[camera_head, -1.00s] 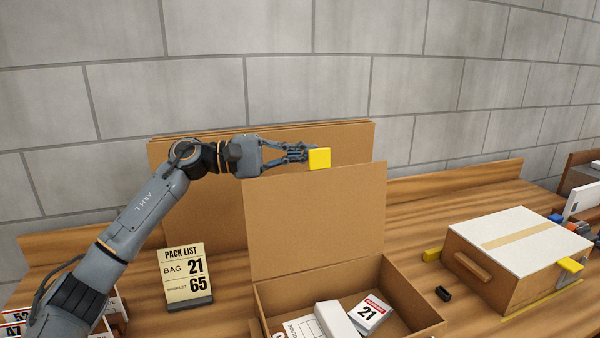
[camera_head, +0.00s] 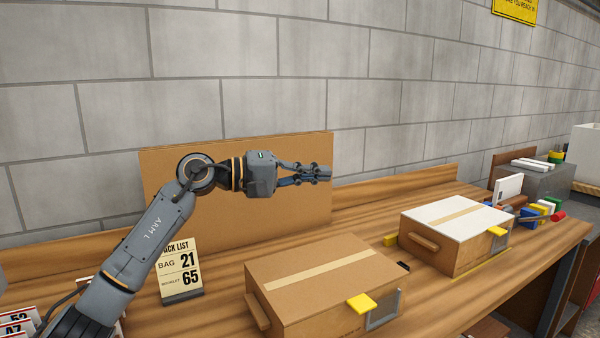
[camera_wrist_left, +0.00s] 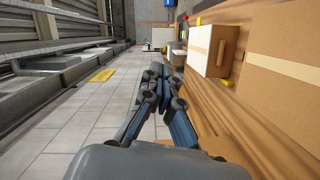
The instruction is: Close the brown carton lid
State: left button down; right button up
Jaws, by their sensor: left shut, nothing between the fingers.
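The brown carton (camera_head: 322,310) stands on the wooden bench in the head view, its brown lid (camera_head: 310,272) lying flat over the top with a pale tape strip along it. A yellow tab (camera_head: 361,303) sits at the lid's front right edge, above a grey bracket on the carton's side. The lid also shows at the right of the left wrist view (camera_wrist_left: 290,100). My left gripper (camera_head: 328,173) is shut and empty, above and behind the carton, in front of the upright cardboard. It also shows in the left wrist view (camera_wrist_left: 155,75). My right gripper is not in view.
A second carton with a white top (camera_head: 455,221) stands to the right. A pack list sign (camera_head: 181,270) reading bag 21, booklet 65 stands left of the brown carton. Upright cardboard (camera_head: 235,205) leans behind. Coloured items (camera_head: 540,208) lie at the far right.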

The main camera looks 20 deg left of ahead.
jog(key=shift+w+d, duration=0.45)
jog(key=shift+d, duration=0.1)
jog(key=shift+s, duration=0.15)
